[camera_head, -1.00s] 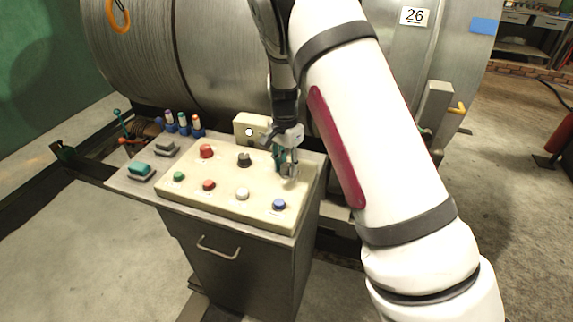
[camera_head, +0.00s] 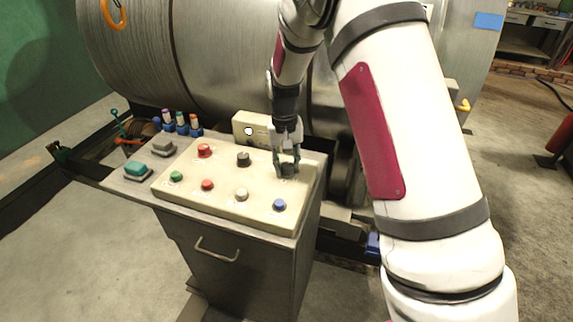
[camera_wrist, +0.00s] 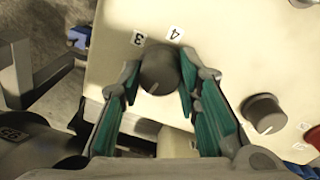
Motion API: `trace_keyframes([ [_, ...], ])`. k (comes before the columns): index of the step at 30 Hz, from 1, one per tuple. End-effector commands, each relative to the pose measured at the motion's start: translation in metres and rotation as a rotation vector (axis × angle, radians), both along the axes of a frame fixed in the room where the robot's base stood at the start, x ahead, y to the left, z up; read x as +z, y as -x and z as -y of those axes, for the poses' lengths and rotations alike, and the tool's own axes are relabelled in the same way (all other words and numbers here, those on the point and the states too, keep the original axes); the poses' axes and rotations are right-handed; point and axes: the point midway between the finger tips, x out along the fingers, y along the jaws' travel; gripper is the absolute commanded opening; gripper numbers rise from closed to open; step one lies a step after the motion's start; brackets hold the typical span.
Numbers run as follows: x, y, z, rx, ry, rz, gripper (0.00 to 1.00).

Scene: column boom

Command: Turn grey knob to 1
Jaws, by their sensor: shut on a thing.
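A round grey knob (camera_wrist: 158,68) stands on the cream control panel (camera_head: 223,203), near its right back corner. Label 1 does not show. My gripper (camera_head: 287,170) points down over this knob, its green-padded fingers on either side. It is shut on the knob; the gripper also shows in the wrist view (camera_wrist: 160,85). In the head view the fingers partly hide the knob.
A second dark knob (camera_head: 243,159) is left of my gripper; it also shows in the wrist view (camera_wrist: 263,113). Red (camera_head: 204,150), green (camera_head: 176,176), white (camera_head: 241,195) and blue (camera_head: 279,204) buttons stand on the panel. A cream box (camera_head: 250,129) stands behind it.

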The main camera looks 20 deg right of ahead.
Motion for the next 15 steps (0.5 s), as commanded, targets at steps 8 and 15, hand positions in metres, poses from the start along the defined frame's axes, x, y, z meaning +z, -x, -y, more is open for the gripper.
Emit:
trace_keyframes([
  [8, 0.0004, -0.0009, -0.0004, 0.143, 0.000, 0.003, 0.03],
  [15, 0.0004, -0.0007, -0.0003, 0.193, 0.000, 0.003, 0.03],
])
